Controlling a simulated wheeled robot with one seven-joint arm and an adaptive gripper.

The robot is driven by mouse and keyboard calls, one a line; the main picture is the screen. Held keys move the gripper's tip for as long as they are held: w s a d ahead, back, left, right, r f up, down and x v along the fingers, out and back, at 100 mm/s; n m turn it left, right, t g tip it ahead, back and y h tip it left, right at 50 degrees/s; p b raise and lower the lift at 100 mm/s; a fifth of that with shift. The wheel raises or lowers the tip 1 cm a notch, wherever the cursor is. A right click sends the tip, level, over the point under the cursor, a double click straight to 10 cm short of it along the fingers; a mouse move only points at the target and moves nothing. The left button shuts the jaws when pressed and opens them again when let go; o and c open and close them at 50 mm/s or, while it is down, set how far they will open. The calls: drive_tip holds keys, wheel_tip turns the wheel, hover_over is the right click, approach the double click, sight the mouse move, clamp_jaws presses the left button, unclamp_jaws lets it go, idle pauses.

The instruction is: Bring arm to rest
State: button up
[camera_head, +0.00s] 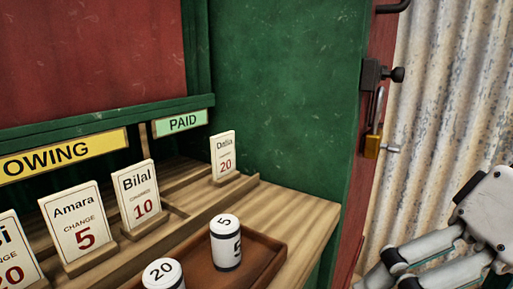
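Part of my arm's end, with my gripper (425,262), shows at the lower right corner. It has a pale grey body and jointed grey bars with black joints reaching down and left. The frame edge cuts it off, so its tips are hidden and I cannot tell whether it is open or shut. No object shows in it. It is to the right of the wooden counter (290,208), in front of the corrugated wall, apart from the cards and weights.
A brown tray (262,262) holds a white cylinder marked 5 (226,244) and one marked 20 (162,275). Cards for Amara (76,228), Bilal (141,196) and Dalia (224,157) stand upright on the counter. A padlock (373,143) hangs from the red post at right.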

drive_tip(key=s+d+f+m+h, duration=0.1)
drive_tip(key=s+d+f+h, duration=0.4)
drive_tip(key=f, duration=0.4)
wheel_tip(320, 180, up, 37)
drive_tip(key=t+p, duration=0.3)
drive_tip(key=p, duration=3.3)
drive_tip(key=shift+a, duration=0.4)
drive_tip(key=shift+r, duration=0.1)
drive_tip(key=shift+s, duration=0.1)
